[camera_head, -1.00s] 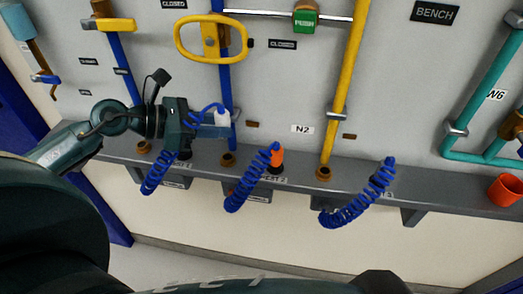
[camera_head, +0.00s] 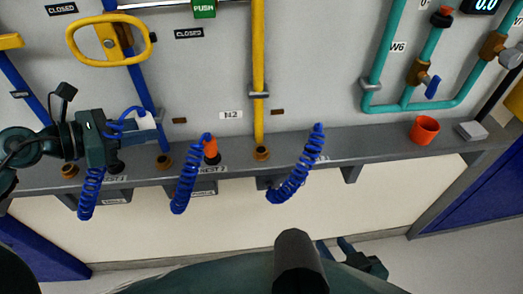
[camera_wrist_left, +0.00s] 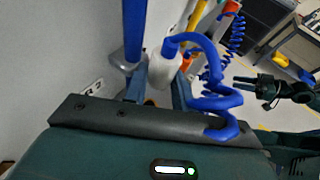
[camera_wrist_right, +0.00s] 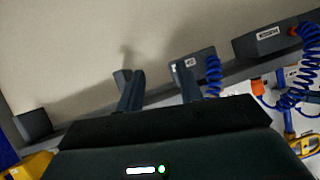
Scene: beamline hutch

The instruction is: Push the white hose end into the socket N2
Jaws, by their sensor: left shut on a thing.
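My left gripper (camera_head: 143,134) is shut on the white hose end (camera_head: 146,120), in front of the panel above the shelf. The left wrist view also shows the white end (camera_wrist_left: 161,73), with its blue coiled hose (camera_wrist_left: 205,75) looping over my gripper. The label N2 (camera_head: 231,115) is on the panel to the right of my left gripper, apart from it. I cannot tell which fitting is socket N2; brown ring fittings (camera_head: 164,161) stand on the shelf. My right gripper (camera_head: 333,247) is low, below the shelf. Its fingers are apart and empty in the right wrist view (camera_wrist_right: 158,75).
An orange hose end (camera_head: 210,149) with a blue coil stands on the shelf (camera_head: 345,143). Another blue coil (camera_head: 297,170) hangs further right. Yellow pipe (camera_head: 258,60), blue pipe (camera_head: 143,85) and a yellow handle (camera_head: 110,42) stand before the panel. An orange cup (camera_head: 424,129) is at right.

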